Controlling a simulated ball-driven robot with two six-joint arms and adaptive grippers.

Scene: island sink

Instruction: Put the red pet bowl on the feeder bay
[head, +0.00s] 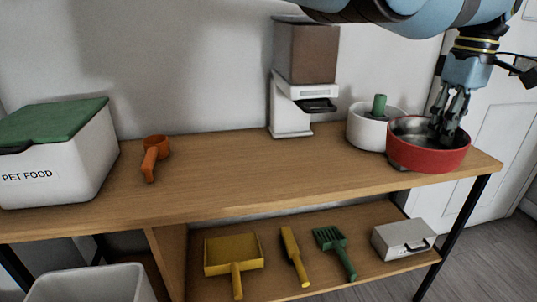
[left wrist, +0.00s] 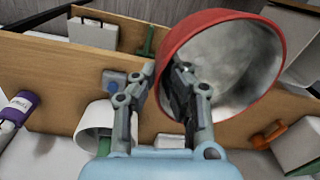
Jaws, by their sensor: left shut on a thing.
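The red pet bowl (head: 428,157) with a grey inside is at the right end of the wooden table in the head view. My left gripper (head: 446,128) reaches down from above and is shut on the bowl's wall. The bowl also fills the upper right of the left wrist view (left wrist: 182,42), with the left gripper's fingers (left wrist: 168,88) at its rim. Whether the bowl touches the table is unclear. The feeder (head: 306,52), with a brown hopper and white stand, is at the back; its bay (head: 292,133) is low beneath the dark spout. My right gripper is not in view.
A white pot (head: 366,130) with a green top stands between feeder and bowl, close to the bowl. An orange scoop (head: 153,156) and a pet food bin (head: 60,160) are at left. The table (head: 250,185) is clear in front of the feeder. Tools lie on the lower shelf (head: 375,215).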

